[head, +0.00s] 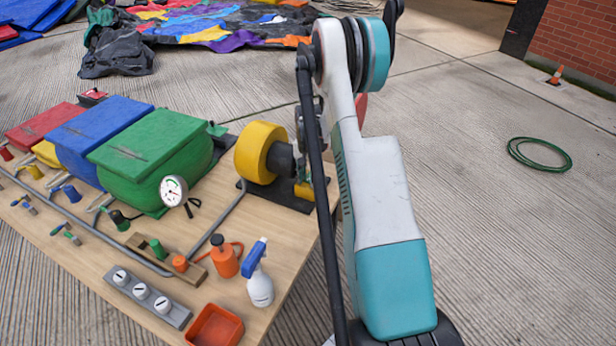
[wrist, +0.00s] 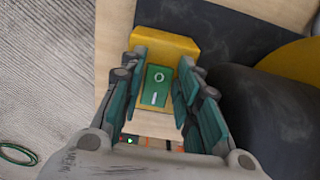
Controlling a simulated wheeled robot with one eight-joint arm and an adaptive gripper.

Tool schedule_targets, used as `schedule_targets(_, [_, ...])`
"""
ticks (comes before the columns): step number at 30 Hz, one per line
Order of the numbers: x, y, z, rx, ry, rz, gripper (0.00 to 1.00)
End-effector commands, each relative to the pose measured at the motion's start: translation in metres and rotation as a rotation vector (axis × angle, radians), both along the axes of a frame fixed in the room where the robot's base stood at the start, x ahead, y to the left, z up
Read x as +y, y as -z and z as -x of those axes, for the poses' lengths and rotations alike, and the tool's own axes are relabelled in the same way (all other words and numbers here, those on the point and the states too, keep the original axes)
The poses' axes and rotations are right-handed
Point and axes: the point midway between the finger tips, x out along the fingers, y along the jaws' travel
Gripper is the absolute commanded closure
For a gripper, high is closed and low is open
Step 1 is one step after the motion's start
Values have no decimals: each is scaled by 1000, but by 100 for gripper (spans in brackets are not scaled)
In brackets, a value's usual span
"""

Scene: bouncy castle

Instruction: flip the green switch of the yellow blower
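The yellow blower (head: 262,152) stands on a black base plate at the table's far right corner in the head view. Its yellow switch box (head: 304,190) is partly hidden by my arm. In the wrist view, the box (wrist: 165,47) carries a green rocker switch (wrist: 157,84) marked with a circle and a bar. My gripper (wrist: 163,74) is open, with its fingers on either side of the switch and nothing held between them. I cannot tell whether a finger touches the box. The blower's dark body (wrist: 245,105) is just right of the gripper.
A green hose (head: 540,154) lies on the open floor at right.

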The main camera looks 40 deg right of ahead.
Motion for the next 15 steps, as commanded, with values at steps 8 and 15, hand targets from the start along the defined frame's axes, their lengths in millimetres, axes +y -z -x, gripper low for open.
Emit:
schedule_targets(8, [-1,0,0,3,1,-7,99])
schedule_targets(15, [-8,-1,-3,75,4,-182,99])
